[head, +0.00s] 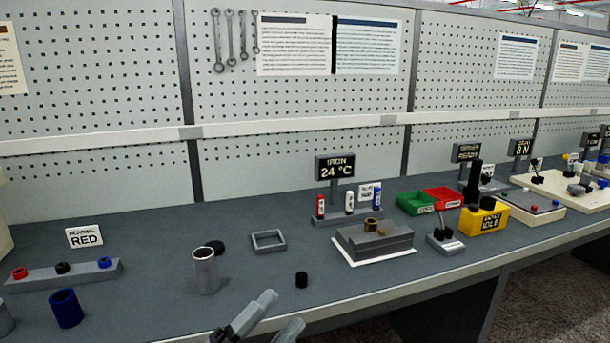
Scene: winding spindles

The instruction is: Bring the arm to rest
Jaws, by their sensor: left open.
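My left gripper (283,311) shows at the bottom edge, its two grey fingers apart with nothing between them. It is in front of the bench (150,310) and clear of the objects on it. A blue hollow cylinder (66,308) stands farther left. My right gripper is not in view.
A grey rack (85,275) holds red, black and blue pieces beside a RED sign (85,237). A square frame (268,241), a grey block fixture (375,240), green (415,203) and red (443,197) bins and a yellow box (484,219) stand right. A pegboard wall (290,100) closes the back.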

